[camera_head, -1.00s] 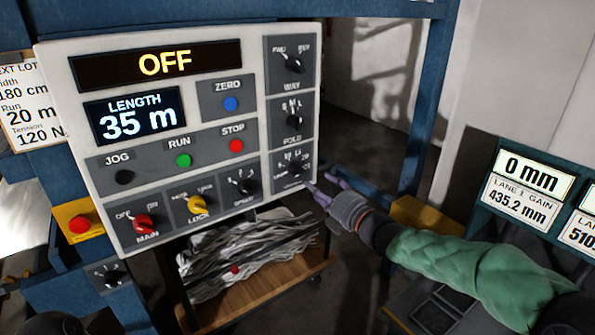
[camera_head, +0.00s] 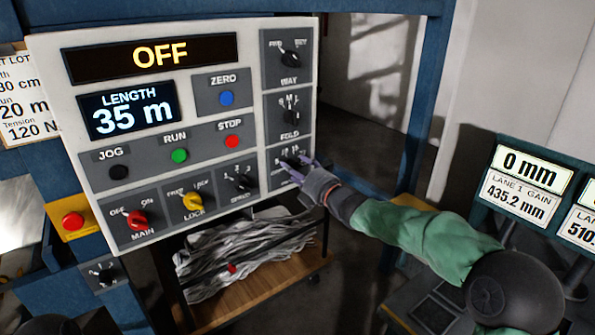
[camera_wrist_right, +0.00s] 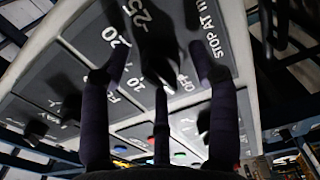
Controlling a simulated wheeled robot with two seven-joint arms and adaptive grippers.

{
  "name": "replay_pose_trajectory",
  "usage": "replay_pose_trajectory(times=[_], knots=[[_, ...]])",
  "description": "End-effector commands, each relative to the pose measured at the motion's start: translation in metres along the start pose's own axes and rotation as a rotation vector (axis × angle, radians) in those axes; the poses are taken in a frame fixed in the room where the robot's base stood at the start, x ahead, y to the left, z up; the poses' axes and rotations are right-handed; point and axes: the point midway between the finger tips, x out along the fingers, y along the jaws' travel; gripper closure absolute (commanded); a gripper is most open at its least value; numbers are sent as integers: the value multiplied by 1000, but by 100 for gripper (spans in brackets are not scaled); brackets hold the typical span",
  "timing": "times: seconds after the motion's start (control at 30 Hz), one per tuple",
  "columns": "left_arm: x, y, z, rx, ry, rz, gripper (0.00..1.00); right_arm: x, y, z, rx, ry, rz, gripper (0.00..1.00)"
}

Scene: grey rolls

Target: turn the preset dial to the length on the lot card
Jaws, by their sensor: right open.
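The preset dial (camera_head: 291,163) is the black knob at the lower right of the control panel (camera_head: 205,70). In the right wrist view the dial (camera_wrist_right: 158,42) is large and dark, beside "20", "25", "OFF" and "STOP AT M"; I cannot tell where its pointer stands. My right gripper (camera_head: 302,172) is open at the dial. In the wrist view its fingers (camera_wrist_right: 160,75) spread either side of the knob; I cannot tell whether they touch it. The lot card (camera_head: 22,112) at the left edge is partly cut off and reads "20 m" for run. My left gripper is out of view.
The displays read "OFF" and "LENGTH 35 m". The fold dial (camera_head: 291,117) is just above the preset dial. The red main switch (camera_head: 137,220), yellow lock switch (camera_head: 192,201) and speed dial (camera_head: 239,182) sit left. A cart (camera_head: 265,290) with grey material stands below.

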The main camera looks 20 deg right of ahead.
Motion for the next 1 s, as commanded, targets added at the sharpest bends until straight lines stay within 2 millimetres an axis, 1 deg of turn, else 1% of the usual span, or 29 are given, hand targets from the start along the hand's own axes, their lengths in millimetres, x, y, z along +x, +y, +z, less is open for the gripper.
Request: replay_pose_trajectory(times=[0.03, 0.07, 0.1, 0.17, 0.2, 0.23, 0.47, 0.63, 0.77, 1.0], knots=[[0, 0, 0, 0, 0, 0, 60, 0, 0, 0, 0, 0, 0, 39], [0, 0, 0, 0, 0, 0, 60, 0, 0, 0, 0, 0, 0, 48], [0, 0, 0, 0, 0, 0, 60, 0, 0, 0, 0, 0, 0, 59], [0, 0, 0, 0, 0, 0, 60, 0, 0, 0, 0, 0, 0, 76], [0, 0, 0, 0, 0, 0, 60, 0, 0, 0, 0, 0, -1, 87], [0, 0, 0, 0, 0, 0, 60, 0, 0, 0, 0, 0, -1, 95], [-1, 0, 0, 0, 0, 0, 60, 0, 0, 0, 8, 0, -1, 95], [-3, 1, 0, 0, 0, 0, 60, 0, 0, 0, 51, 0, -2, 95], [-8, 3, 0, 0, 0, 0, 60, 0, 0, 0, 120, -1, -3, 95], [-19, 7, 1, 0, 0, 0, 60, 0, 0, 0, 319, 0, -3, 95]])
